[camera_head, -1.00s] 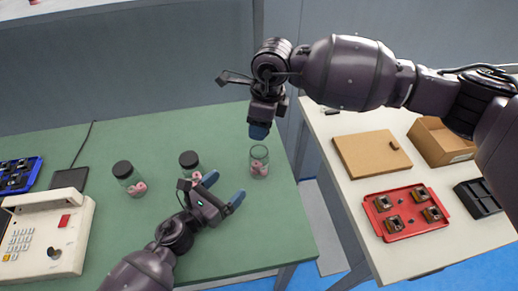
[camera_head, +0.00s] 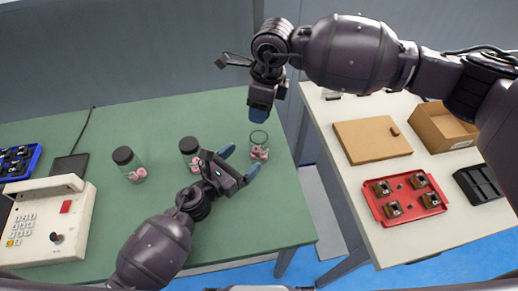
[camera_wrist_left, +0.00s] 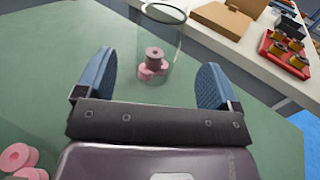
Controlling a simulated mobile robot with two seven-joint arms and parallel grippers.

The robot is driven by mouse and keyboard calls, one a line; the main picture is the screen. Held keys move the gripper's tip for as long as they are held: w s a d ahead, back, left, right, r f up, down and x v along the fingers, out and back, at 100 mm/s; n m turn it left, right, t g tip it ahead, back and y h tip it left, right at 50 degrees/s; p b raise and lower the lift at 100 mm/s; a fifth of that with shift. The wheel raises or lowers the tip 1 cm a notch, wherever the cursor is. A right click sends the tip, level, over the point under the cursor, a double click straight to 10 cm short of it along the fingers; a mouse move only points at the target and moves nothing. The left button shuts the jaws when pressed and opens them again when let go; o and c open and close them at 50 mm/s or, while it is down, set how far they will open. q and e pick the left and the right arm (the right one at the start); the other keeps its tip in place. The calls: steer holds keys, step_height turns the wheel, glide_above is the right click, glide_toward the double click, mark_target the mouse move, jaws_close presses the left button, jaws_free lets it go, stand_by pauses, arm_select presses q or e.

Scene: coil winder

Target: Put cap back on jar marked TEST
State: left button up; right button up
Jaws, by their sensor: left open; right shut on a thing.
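An open clear jar (camera_head: 259,147) with pink spools inside stands uncapped near the green table's right edge. It also shows in the left wrist view (camera_wrist_left: 157,50), ahead of and between the fingers. I cannot read a TEST mark on any jar. My left gripper (camera_head: 240,161) is open, its blue fingers reaching toward the open jar from the lower left. In the left wrist view its fingers (camera_wrist_left: 150,82) are wide apart with nothing held. My right gripper (camera_head: 260,107) is shut above and just behind the open jar; what it holds is hidden by its fingertips.
Two dark-capped jars stand to the left, one (camera_head: 129,164) in the clear and one (camera_head: 190,152) close behind my left gripper. A telephone-like device (camera_head: 50,225) is at the left. Across a gap, a white table holds a red tray (camera_head: 405,196) and cardboard boxes (camera_head: 445,128).

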arm_select(q)
steer(key=shift+x, duration=3.55)
steer(key=shift+s, duration=0.1)
steer(key=c, duration=1.4)
steer(key=shift+o, duration=0.2)
arm_select(e)
glide_above(260, 129)
steer(key=s, duration=0.2)
steer(key=shift+f, duration=2.5)
steer(key=shift+w+f, duration=0.1)
steer(key=shift+f, duration=0.8)
steer(key=shift+f, duration=0.55)
